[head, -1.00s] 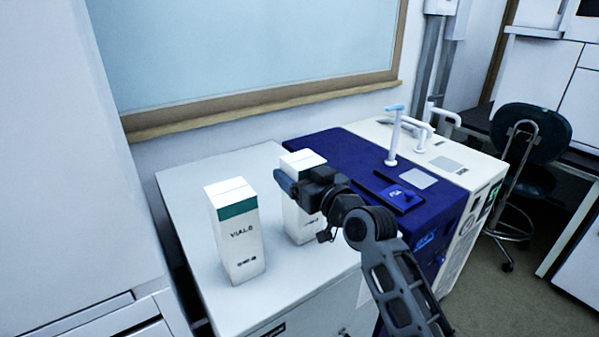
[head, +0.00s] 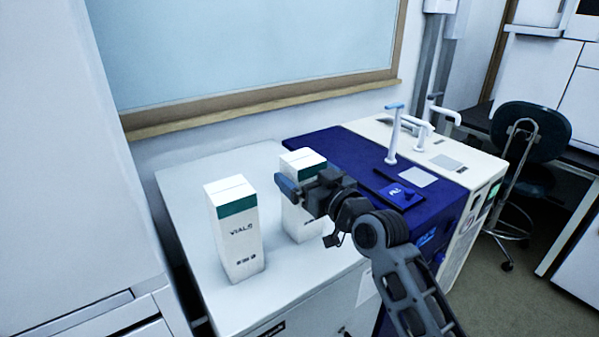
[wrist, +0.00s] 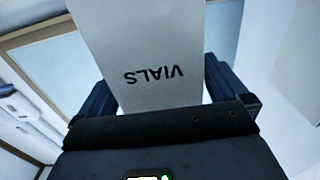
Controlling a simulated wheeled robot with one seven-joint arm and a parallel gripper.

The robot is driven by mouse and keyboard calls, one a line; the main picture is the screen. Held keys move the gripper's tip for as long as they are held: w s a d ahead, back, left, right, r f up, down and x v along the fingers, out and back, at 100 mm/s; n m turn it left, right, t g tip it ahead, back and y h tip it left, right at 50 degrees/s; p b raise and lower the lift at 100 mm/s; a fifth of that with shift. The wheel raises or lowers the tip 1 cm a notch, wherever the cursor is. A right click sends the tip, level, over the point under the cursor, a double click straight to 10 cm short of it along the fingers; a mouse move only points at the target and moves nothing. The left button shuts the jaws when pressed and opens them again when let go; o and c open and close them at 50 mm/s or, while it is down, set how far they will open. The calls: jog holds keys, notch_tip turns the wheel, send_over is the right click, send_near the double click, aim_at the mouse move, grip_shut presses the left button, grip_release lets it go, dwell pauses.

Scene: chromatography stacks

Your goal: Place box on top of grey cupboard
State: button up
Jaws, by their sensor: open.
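Two tall white boxes with green bands stand upright on the light grey cupboard top (head: 190,185). The left box (head: 238,235) stands near the front left, clear of my gripper. The right box (head: 297,222) is partly hidden behind my gripper (head: 285,187). In the wrist view, a white box face marked VIALS (wrist: 150,60) fills the middle, upside down, between my open fingers (wrist: 160,95). There are gaps or only slight contact at its sides; I cannot tell whether the fingers touch it.
A dark blue unit (head: 345,155) and a cream unit with white taps (head: 445,150) stand to the right. A tall white cabinet (head: 60,150) is at the left. A window (head: 250,50) is behind. A dark stool (head: 530,135) stands at the far right.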

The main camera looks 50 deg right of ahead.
jog(key=b+v, duration=0.1)
jog(key=v, duration=0.9)
jog(key=s+a+f+n+g+y, duration=0.1)
jog(key=s+a+f+n+y, duration=0.1)
jog(key=s+a+f, duration=0.75)
jog(key=s+a+r+y, duration=0.1)
jog(key=s+a, duration=0.4)
jog(key=s, duration=0.3)
jog(key=s+a+n+g+y, duration=0.1)
jog(key=s+a+y, duration=0.1)
jog(key=s+a, duration=0.4)
jog(key=s, duration=0.2)
jog(key=shift+s+r+g, duration=0.3)
jog(key=shift+s+r, duration=0.1)
